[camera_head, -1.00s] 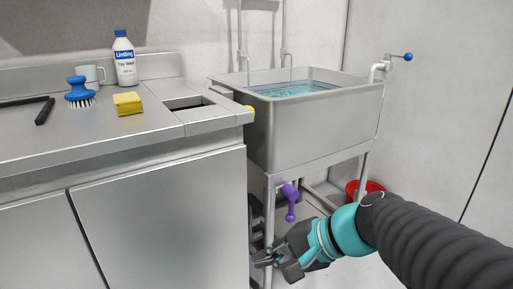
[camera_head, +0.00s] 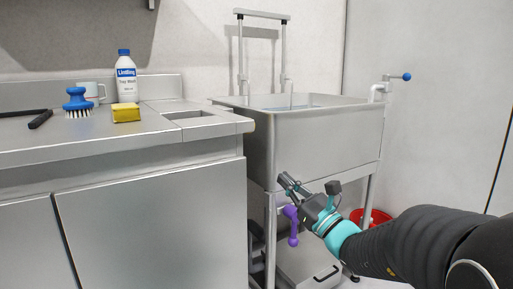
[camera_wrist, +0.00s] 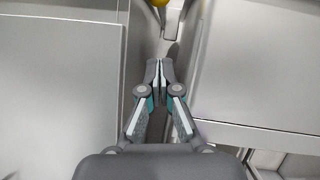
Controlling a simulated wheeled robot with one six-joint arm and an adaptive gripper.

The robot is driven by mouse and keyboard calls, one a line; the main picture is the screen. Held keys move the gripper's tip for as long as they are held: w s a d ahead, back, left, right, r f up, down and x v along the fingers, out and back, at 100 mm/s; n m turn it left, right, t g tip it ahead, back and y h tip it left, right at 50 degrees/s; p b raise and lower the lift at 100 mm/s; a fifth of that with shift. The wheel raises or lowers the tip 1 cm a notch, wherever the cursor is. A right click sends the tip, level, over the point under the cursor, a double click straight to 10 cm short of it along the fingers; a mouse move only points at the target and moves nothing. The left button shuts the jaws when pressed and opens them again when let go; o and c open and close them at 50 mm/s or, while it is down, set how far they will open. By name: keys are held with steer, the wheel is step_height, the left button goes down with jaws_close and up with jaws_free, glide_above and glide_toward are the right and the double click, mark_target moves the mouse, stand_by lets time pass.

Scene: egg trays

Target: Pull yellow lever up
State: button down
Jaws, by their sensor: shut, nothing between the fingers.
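A small yellow piece (camera_wrist: 160,3), which looks like the yellow lever, shows at the top edge of the wrist view, in the gap between two metal surfaces. Most of it is cut off by the frame. I cannot make out the lever in the head view. My gripper (camera_head: 286,182) is at the sink's lower front left corner in the head view. In the wrist view my gripper (camera_wrist: 159,68) has its fingertips together, empty, pointing along the gap. It is apart from the yellow piece.
The metal sink (camera_head: 325,145) stands right of the counter (camera_head: 60,148), with a narrow gap between. A purple handle (camera_head: 293,226) hangs below the sink near my gripper. A blue-knobbed lever (camera_head: 406,77) is at the sink's far right. A red bucket (camera_head: 378,217) sits behind my arm.

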steer(key=s+r+x, duration=0.1)
steer(key=r+x, duration=0.1)
steer(key=x, duration=1)
steer(key=shift+a+r+p, duration=0.15)
steer(key=shift+r+p, duration=0.2)
steer(key=shift+r, duration=0.15)
steer(key=shift+w+r, duration=0.1)
